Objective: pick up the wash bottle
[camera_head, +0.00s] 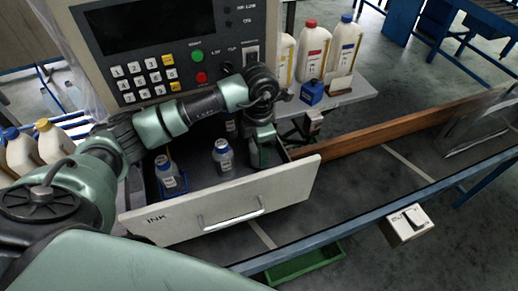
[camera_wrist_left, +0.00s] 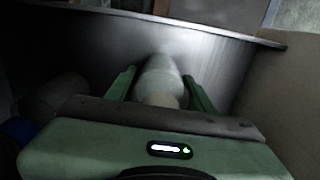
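My left gripper (camera_head: 262,152) points down into the right part of an open drawer marked INK (camera_head: 160,226). In the left wrist view its two green fingers (camera_wrist_left: 160,84) stand on either side of a pale, rounded bottle (camera_wrist_left: 160,78), which looks like the wash bottle. Small gaps show between the fingers and the bottle, so the gripper looks open. In the head view this bottle is mostly hidden by the gripper. My right gripper is not in view.
A control panel (camera_head: 170,50) rises behind. Large jugs (camera_head: 313,50) stand on the back shelf. A wooden beam (camera_head: 400,127) lies to the right.

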